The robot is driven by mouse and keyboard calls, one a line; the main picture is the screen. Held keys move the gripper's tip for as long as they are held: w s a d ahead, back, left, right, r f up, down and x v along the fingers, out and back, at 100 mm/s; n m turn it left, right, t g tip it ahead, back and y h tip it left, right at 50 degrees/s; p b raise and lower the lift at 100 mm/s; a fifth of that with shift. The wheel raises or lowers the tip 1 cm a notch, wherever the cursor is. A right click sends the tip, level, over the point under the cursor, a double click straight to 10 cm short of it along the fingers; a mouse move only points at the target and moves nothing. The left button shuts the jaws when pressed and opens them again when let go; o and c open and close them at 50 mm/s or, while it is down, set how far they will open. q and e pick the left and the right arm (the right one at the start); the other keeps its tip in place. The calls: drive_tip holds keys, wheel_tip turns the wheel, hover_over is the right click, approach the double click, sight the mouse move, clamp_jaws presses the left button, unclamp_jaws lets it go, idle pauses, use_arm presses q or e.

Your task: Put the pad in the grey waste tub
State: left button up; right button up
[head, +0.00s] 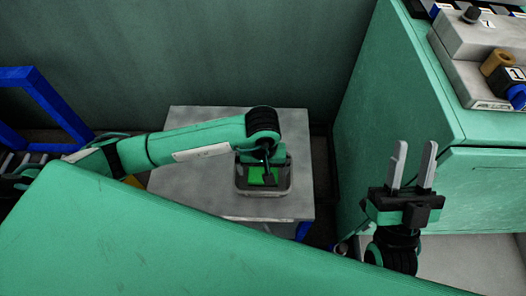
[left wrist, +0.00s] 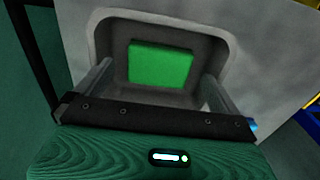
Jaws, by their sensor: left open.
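The green pad (head: 258,176) lies inside the grey waste tub (head: 264,192), which stands on a grey table. In the left wrist view the pad (left wrist: 160,64) rests flat in the tub (left wrist: 222,36), clear of the walls. My left gripper (head: 266,166) is above the tub and partly covers the pad in the head view. Its two fingers (left wrist: 157,82) are spread apart, one on each side of the pad, with nothing between them. My right gripper (head: 414,148) is at the right, fingers pointing up, apart and empty.
The grey table (head: 190,193) has bare top around the tub. A green press cabinet (head: 400,105) stands at the right, with a control box (head: 460,40) on it. A blue frame (head: 50,100) is at the far left. A green wall closes the back.

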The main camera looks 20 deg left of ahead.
use_arm(q)
wheel_tip(320, 180, up, 9)
drive_tip(key=p, duration=0.1)
drive_tip(key=shift+f, duration=0.15)
use_arm(e)
wheel_tip(320, 180, down, 7)
drive_tip(key=w+a+g, duration=0.2)
drive_tip(key=g, duration=0.3)
drive_tip(key=shift+a+f+h, duration=0.2)
drive_tip(key=shift+a+h, duration=0.1)
